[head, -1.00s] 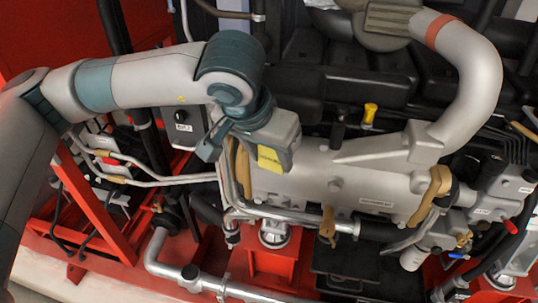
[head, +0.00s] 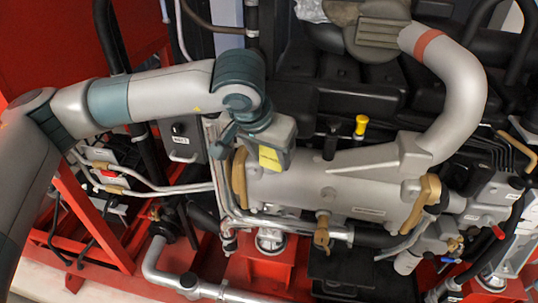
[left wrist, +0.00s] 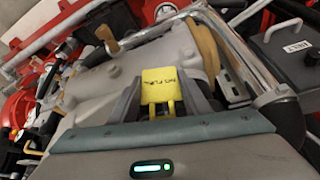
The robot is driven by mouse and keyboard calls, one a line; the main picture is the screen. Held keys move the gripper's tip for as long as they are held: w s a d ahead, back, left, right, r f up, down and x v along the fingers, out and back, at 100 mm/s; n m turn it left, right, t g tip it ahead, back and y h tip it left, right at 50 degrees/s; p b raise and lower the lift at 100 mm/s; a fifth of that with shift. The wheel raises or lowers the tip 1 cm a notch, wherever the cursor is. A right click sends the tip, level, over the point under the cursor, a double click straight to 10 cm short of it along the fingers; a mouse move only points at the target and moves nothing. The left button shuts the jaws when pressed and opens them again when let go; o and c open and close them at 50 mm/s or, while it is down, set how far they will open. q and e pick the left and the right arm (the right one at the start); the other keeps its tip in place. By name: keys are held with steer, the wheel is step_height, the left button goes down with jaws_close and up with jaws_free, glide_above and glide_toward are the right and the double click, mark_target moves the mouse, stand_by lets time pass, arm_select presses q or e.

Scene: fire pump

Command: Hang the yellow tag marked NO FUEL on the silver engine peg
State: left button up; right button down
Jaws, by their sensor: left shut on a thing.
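The yellow tag (head: 270,159) is in my left gripper (head: 272,148), above the left end of the silver engine body (head: 295,192). The engine body (left wrist: 85,90) lies beyond the tag. A small silver stub (head: 327,193) shows on the front of the engine body; I cannot tell for sure that it is the peg. My right gripper is not in view.
A tan flange (head: 239,178) rings the engine body's left end, close to the gripper. A black peg-like part (head: 333,138) and a yellow handle (head: 361,125) stand behind it. A bronze valve (head: 322,235) and silver pipes lie in front. A grey box (head: 183,137) stands left.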

arm_select(q)
steer(key=shift+w+d+f+p, duration=0.15)
steer(key=shift+w+p, duration=0.15)
steer(key=shift+w, duration=0.7)
steer(key=shift+w+d+f+b, duration=0.2)
steer(key=shift+w+b, duration=0.35)
steer(key=shift+b, duration=0.85)
steer(key=o, duration=1.1)
steer(key=shift+a+r, duration=0.1)
steer(key=shift+r, duration=0.05)
